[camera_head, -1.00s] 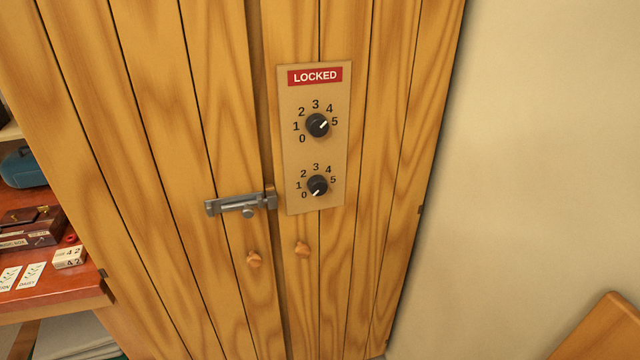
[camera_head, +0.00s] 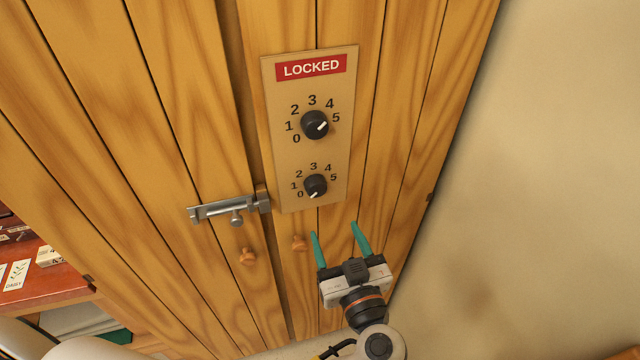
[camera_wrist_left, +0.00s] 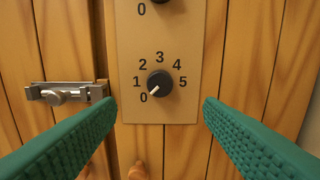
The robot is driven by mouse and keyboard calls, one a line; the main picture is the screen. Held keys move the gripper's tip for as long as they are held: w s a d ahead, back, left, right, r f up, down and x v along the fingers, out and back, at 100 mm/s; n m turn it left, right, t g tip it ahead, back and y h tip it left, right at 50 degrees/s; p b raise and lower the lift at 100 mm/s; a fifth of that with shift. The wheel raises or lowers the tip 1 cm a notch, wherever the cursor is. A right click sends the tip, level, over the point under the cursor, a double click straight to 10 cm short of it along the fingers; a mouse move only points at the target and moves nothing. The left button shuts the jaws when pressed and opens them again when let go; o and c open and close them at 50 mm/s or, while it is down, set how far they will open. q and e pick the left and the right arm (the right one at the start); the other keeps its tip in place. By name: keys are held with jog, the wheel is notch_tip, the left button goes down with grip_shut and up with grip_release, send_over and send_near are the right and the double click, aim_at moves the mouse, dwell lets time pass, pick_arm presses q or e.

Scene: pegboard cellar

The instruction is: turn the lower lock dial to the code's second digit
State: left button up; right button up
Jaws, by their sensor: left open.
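The lower lock dial (camera_head: 315,186) is a black knob with a white pointer mark, on a tan lock plate (camera_head: 342,150) fixed to the wooden cabinet door. Its mark points down-left at 0; the wrist view shows the same lower dial (camera_wrist_left: 160,83) with its mark at 0. The upper dial (camera_head: 314,125) points at about 5. A red sign (camera_head: 311,68) above reads LOCKED. My left gripper (camera_head: 338,230) is open and empty, below the lower dial and apart from it. Its green fingers point up toward the plate. My right gripper is not seen.
A grey metal bolt (camera_head: 229,207) crosses the door seam left of the plate. Two wooden door knobs, the left one (camera_head: 248,257) and the right one (camera_head: 299,242), sit below. A red-brown desk (camera_head: 45,283) with cards stands at left. Bare wall is at right.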

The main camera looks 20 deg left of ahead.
aim_at(318, 191)
pick_arm(q)
jog(key=p+x, duration=0.4)
jog(key=x, duration=0.5)
jog(key=shift+w+a+r+p, duration=0.1)
jog(key=shift+w+a+p, duration=0.1)
jog(key=shift+p, duration=0.1)
jog(key=shift+w+a, duration=0.3)
jog(key=shift+w, duration=0.15)
jog(key=shift+w+a, duration=0.1)
jog(key=shift+f, duration=0.2)
jog(key=shift+c, duration=0.2)
jog(key=c, duration=0.9)
jog(key=shift+c, duration=0.2)
